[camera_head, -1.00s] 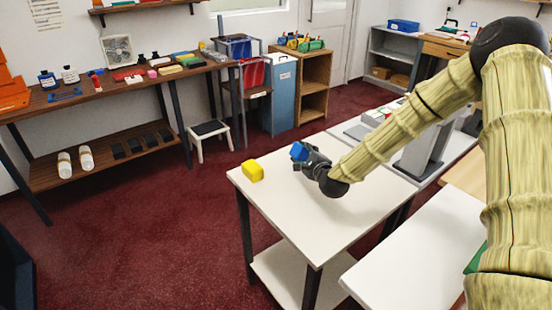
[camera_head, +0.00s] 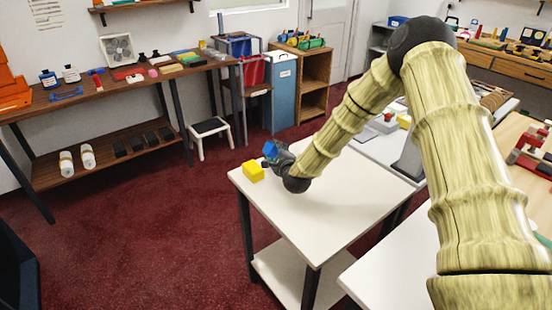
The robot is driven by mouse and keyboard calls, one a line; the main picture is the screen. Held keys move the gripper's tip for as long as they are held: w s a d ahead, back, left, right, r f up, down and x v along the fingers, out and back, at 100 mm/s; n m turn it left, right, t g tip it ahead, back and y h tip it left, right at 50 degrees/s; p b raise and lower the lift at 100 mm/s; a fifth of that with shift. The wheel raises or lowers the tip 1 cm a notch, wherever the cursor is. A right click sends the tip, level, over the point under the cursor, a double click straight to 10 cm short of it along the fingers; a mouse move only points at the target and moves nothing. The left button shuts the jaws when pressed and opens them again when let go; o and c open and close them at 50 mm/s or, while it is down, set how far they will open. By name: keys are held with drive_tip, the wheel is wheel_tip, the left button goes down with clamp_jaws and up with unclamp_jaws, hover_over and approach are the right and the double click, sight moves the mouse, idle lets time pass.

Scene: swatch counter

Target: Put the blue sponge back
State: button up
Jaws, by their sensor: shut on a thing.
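My gripper (camera_head: 273,158) is shut on the blue sponge (camera_head: 270,150). It holds the sponge above the far left part of a white table (camera_head: 320,215). The fingers are small and partly hidden behind the sponge and my wrist. A yellow block (camera_head: 253,171) sits on the table near its left corner, just left of and below my gripper in the picture. I cannot tell whether my gripper touches it.
A long wooden bench (camera_head: 110,90) with bottles and small items stands along the back wall. A white step stool (camera_head: 210,132) and a blue cabinet (camera_head: 282,92) stand behind the table. The table's middle and front are clear.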

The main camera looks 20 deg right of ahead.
drive_tip(key=shift+f+p, duration=0.4)
drive_tip(key=shift+f, duration=1.05)
drive_tip(key=shift+f, duration=0.2)
drive_tip(key=o, duration=0.7)
drive_tip(key=shift+s+r, duration=0.1)
drive_tip(key=shift+r, duration=0.1)
drive_tip(key=b+v, duration=0.2)
drive_tip(key=v, duration=1)
